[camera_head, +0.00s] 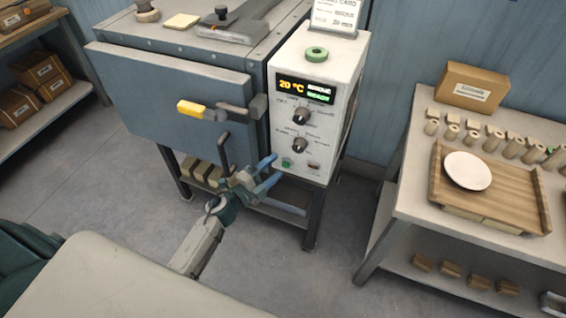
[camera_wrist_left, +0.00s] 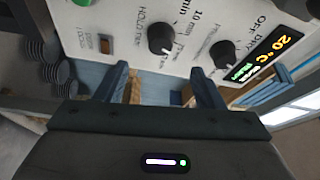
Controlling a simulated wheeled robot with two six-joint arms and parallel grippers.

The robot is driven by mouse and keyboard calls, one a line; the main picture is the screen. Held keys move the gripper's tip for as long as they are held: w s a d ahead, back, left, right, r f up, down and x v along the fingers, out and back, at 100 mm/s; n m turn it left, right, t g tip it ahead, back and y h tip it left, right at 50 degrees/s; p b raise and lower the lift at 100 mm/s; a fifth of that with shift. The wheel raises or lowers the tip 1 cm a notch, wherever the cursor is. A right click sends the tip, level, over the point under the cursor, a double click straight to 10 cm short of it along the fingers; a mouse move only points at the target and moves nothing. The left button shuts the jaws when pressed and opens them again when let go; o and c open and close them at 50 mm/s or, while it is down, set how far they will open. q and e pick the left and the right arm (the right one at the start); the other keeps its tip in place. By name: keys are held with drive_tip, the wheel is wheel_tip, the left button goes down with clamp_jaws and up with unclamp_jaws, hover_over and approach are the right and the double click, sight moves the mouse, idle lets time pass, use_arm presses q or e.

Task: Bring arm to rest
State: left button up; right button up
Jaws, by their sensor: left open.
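My left gripper (camera_head: 268,174) is open and empty, with its two blue fingers in front of the lower part of the white control panel (camera_head: 283,125). In the left wrist view, the open fingers (camera_wrist_left: 162,88) point toward the panel's knobs (camera_wrist_left: 163,38), with nothing held between them. Whether a fingertip touches the panel is hard to tell. The blue dryer (camera_head: 170,95) stands left of the panel and its front door looks shut, with a yellow-ended handle (camera_head: 202,111). The panel display (camera_head: 303,88) reads 20 °C. My right gripper is not in view.
A table (camera_head: 412,200) at right carries a wooden tray (camera_head: 520,205) with a white plate (camera_head: 467,170), a cardboard box (camera_head: 470,87) and several wooden pegs. Shelves with boxes (camera_head: 40,70) stand at far left. The floor (camera_head: 105,175) before the dryer is clear.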

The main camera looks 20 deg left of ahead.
use_arm(q)
drive_tip(key=shift+s+a, duration=0.2)
drive_tip(key=shift+s, duration=0.3)
drive_tip(key=shift+f, duration=0.1)
drive_tip(key=s+a+f+n+g+y, duration=0.25)
drive_tip(key=s+f+n, duration=0.3)
drive_tip(key=f, duration=0.65)
drive_tip(key=s+a+f+n+g+y+b, duration=0.15)
drive_tip(key=s+a+f+n+y, duration=0.35)
drive_tip(key=f, duration=0.6)
drive_tip(key=s+a+f+n+g+y, duration=0.1)
drive_tip(key=s+f+n+g, duration=0.2)
drive_tip(key=s+f, duration=0.65)
drive_tip(key=s+f+n+g, duration=0.2)
drive_tip(key=s+f, duration=0.4)
drive_tip(key=s, duration=0.3)
drive_tip(key=s+d+f+n+g, duration=0.1)
drive_tip(key=s+f+n+g, duration=0.2)
drive_tip(key=s+f, duration=0.3)
drive_tip(key=s+f+n+g, duration=0.2)
drive_tip(key=s+f+g, duration=0.2)
drive_tip(key=s, duration=0.9)
wheel_tip(320, 180, down, 2)
drive_tip(key=shift+s+d+f+b, duration=0.1)
drive_tip(key=shift+s+d+b, duration=0.2)
drive_tip(key=shift+d, duration=0.05)
